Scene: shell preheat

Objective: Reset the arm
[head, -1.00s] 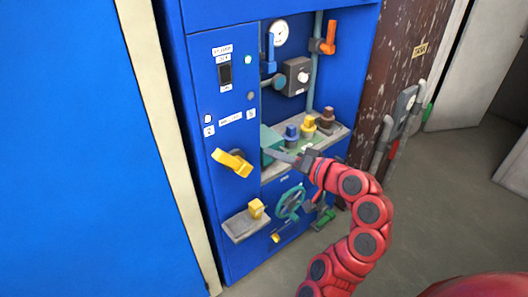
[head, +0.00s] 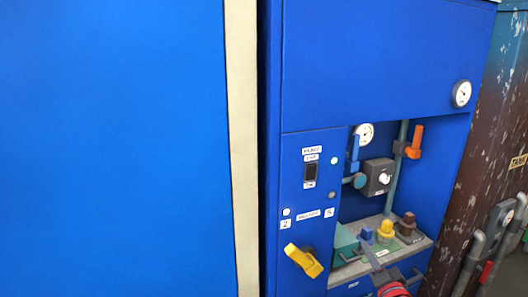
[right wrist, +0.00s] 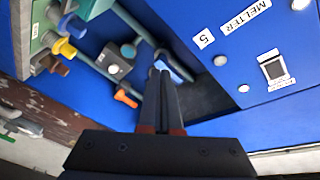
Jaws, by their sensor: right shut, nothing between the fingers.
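My right gripper (head: 368,252) shows at the bottom of the head view, where my red arm comes in. Its thin dark fingers are closed together with nothing between them. They appear in front of the shelf in the open bay of the blue cabinet (head: 380,65); whether they touch anything I cannot tell. In the right wrist view the same shut gripper (right wrist: 161,75) points at the cabinet, which appears upside down there. My left gripper is in neither view.
The cabinet holds a yellow handle (head: 304,261), a blue lever (head: 355,153), an orange lever (head: 414,142), a grey knob box (head: 377,177) and blue, yellow and brown plugs on the shelf (head: 430,242). A rusty brown panel (head: 478,150) stands at right. A blue panel (head: 110,150) fills the left.

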